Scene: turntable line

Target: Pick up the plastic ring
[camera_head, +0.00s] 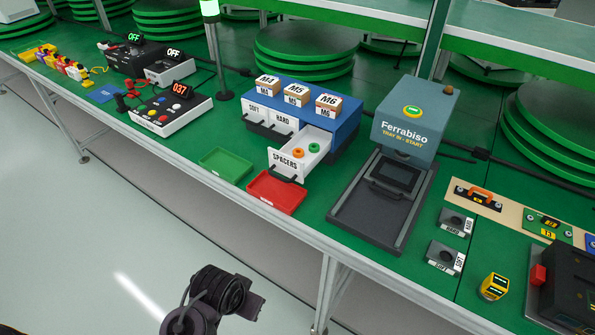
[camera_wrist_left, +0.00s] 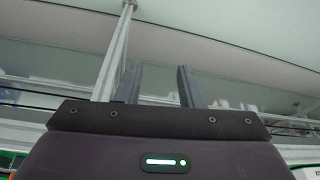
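Two small rings lie in the open drawer labelled SPACERS (camera_head: 289,163) in the head view: an orange ring (camera_head: 299,153) and a green ring (camera_head: 314,148). Which of them is plastic I cannot tell. In the left wrist view my left gripper (camera_wrist_left: 157,84) has its two fingers apart with nothing between them. In the head view a dark part of my arm shows at the bottom, in front of the table and well away from the drawer; its fingers cannot be made out there. My right gripper is not in view.
The blue drawer cabinet (camera_head: 343,129) carries several labelled boxes. A green tray (camera_head: 225,164) and a red tray (camera_head: 275,192) lie in front of it. The grey Ferrabiso machine (camera_head: 410,118) stands to the right. A control box (camera_head: 171,115) stands to the left. Open floor lies before the table.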

